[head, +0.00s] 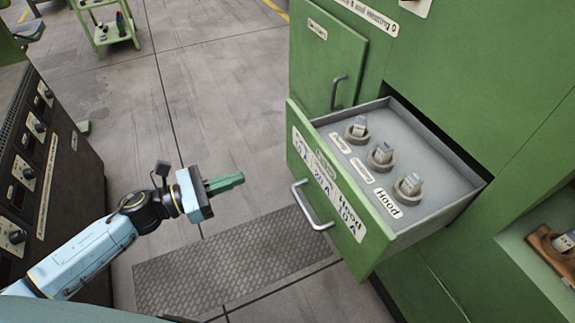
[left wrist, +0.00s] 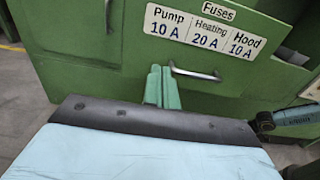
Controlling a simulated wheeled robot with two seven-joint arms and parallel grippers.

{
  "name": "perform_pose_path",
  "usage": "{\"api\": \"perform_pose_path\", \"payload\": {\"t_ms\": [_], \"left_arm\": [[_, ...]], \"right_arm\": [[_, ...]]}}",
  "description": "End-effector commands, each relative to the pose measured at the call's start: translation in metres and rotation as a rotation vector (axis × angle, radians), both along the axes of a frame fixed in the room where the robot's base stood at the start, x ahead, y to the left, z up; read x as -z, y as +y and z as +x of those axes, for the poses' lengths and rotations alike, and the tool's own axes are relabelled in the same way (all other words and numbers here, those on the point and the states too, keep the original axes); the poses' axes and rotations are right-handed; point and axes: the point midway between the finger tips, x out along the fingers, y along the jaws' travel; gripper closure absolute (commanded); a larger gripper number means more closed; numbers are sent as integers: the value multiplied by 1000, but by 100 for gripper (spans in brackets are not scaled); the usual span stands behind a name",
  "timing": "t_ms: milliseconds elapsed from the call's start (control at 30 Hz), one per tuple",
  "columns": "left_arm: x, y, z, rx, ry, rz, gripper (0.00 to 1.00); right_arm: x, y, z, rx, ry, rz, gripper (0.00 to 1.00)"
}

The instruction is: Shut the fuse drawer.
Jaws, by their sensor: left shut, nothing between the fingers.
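The fuse drawer (head: 372,240) stands pulled out of the green cabinet in the head view, its grey inside showing. Three fuses sit in round holders in it, behind labels; the nearest label reads Hood. Its green front carries a metal bar handle (head: 311,205). In the left wrist view the drawer front (left wrist: 262,85) faces me, with its Fuses label and the handle (left wrist: 195,74). My left gripper (head: 240,178) is shut and empty, left of the drawer front and apart from it in the head view. Its green fingers (left wrist: 161,72) point toward the drawer front in the wrist view. My right gripper is not seen.
The green cabinet (head: 465,70) has a closed door (head: 328,65) with a handle behind the drawer. An open recess (head: 545,225) lies at right. A dark control console (head: 45,165) stands at left. The floor between, with a ribbed metal plate (head: 225,262), is clear.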

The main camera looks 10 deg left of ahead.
Motion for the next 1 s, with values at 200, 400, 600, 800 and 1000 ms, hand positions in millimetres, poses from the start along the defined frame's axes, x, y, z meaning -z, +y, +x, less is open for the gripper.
{"api": "perform_pose_path", "payload": {"t_ms": [200,400,600,800,1000], "left_arm": [[-3,-32,24,1,-4,-2,100],[-2,-68,49,1,-3,-1,100],[-2,-94,68,1,-2,0,100],[-1,-106,77,0,-1,1,100],[-1,-107,78,0,1,1,100]], "right_arm": [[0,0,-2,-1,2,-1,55],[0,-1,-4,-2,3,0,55],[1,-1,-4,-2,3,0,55],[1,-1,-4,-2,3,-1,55],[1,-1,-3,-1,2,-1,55]]}}
